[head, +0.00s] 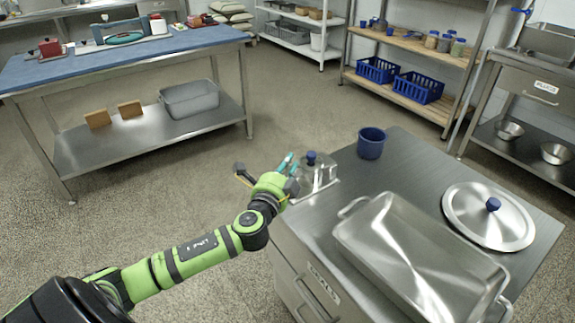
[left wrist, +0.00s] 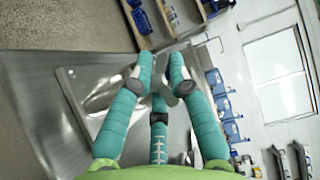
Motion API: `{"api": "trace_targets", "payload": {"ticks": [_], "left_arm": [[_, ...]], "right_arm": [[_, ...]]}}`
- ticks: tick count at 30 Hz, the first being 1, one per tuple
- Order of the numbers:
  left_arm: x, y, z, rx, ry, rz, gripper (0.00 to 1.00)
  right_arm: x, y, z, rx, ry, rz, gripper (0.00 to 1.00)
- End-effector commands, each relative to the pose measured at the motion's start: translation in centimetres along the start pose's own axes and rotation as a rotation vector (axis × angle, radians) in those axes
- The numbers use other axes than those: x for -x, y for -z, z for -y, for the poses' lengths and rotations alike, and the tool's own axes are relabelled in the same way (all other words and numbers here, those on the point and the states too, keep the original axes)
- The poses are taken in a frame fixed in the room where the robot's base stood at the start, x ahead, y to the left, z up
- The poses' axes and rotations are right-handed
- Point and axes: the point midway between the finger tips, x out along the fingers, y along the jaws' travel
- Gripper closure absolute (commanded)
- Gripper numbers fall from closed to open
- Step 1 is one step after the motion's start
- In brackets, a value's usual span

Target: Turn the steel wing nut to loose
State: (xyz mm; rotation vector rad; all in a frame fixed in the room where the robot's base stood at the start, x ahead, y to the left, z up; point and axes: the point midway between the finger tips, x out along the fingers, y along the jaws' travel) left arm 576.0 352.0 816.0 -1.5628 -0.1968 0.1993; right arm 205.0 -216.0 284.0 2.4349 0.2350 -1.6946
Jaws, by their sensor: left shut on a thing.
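My left gripper (head: 288,165) reaches to the far left corner of the steel cabinet, at a small steel device (head: 318,176) with a dark blue knob (head: 311,157). In the left wrist view its teal fingers (left wrist: 162,72) close in on a small grey metal piece (left wrist: 168,96), which looks like the steel wing nut. The fingertips hide most of it, and its turn angle cannot be made out. In the head view the wing nut is hidden behind the gripper. My right gripper is in neither view.
The cabinet top (head: 405,165) also holds a blue cup (head: 371,143), a large steel pan (head: 420,255) and a round steel lid (head: 488,215). A blue-topped workbench (head: 130,55) stands at the back left. Open floor (head: 150,215) lies between them.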

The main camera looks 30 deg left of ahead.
Motion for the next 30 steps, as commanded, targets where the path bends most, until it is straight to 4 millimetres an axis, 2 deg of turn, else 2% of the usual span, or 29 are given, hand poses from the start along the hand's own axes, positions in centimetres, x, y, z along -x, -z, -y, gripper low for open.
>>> {"api": "trace_targets", "payload": {"ticks": [8,20,30], "left_arm": [[0.0,0.0,0.1,0.004,0.001,0.089,1.0],[-0.1,0.0,0.0,0.004,0.002,0.361,1.0],[-0.1,-0.1,0.1,-0.002,0.004,0.51,1.0]], "right_arm": [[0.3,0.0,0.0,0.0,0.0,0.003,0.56],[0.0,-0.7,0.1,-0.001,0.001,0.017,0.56],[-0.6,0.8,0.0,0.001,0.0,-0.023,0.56]]}}
